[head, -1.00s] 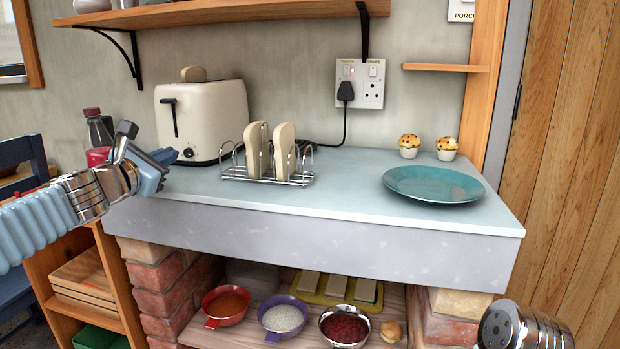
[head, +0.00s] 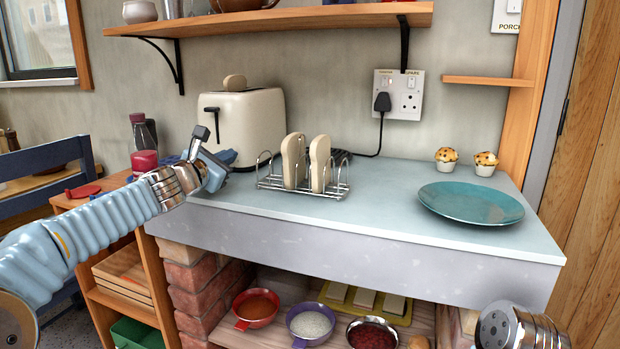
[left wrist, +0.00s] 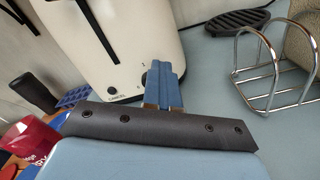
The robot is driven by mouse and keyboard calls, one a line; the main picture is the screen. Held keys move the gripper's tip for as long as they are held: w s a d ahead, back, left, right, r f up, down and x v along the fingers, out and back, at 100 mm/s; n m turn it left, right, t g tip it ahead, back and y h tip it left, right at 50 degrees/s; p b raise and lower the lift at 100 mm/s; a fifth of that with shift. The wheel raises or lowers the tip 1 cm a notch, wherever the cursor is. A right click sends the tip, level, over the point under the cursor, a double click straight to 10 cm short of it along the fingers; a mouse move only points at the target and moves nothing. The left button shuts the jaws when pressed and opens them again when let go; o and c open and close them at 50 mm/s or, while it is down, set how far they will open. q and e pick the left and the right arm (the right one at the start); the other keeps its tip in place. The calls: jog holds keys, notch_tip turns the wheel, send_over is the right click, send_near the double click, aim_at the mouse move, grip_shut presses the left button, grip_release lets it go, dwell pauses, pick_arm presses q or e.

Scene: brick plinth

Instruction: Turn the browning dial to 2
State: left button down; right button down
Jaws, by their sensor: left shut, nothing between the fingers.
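The cream toaster (head: 240,120) stands at the back left of the counter, with a black lever on its end and bread in its top. In the left wrist view, its lower end (left wrist: 112,60) has small printed marks and part of a dark dial (left wrist: 145,79), mostly hidden behind my fingers. The dial's setting cannot be read. My left gripper (head: 228,158) is at the toaster's lower front. In the left wrist view its blue fingers (left wrist: 163,78) are shut and empty, in front of the dial; contact cannot be told.
A wire toast rack (head: 302,180) with toast stands just right of my left gripper. A red-lidded bottle (head: 143,135) and a red jar (head: 144,161) stand to the left. A teal plate (head: 470,203) and two muffins are on the right. The counter's middle is clear.

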pick_arm(q)
jog(key=shift+w+a+f, duration=0.25)
jog(key=shift+a+f, duration=0.2)
jog(key=shift+f, duration=0.1)
dwell(1.3)
jog(key=shift+r, duration=0.1)
jog(key=shift+a+r, duration=0.1)
jog(key=shift+a, duration=0.05)
jog(key=shift+d+r, duration=0.25)
jog(key=shift+r, duration=0.1)
jog(key=shift+s+a, duration=0.1)
jog(key=shift+s, duration=0.3)
jog(key=b+v, duration=0.2)
jog(key=v, duration=0.2)
jog(key=shift+s+a, duration=0.1)
jog(key=shift+s, duration=0.1)
jog(key=shift+s+a, duration=0.1)
jog(key=shift+s, duration=0.3)
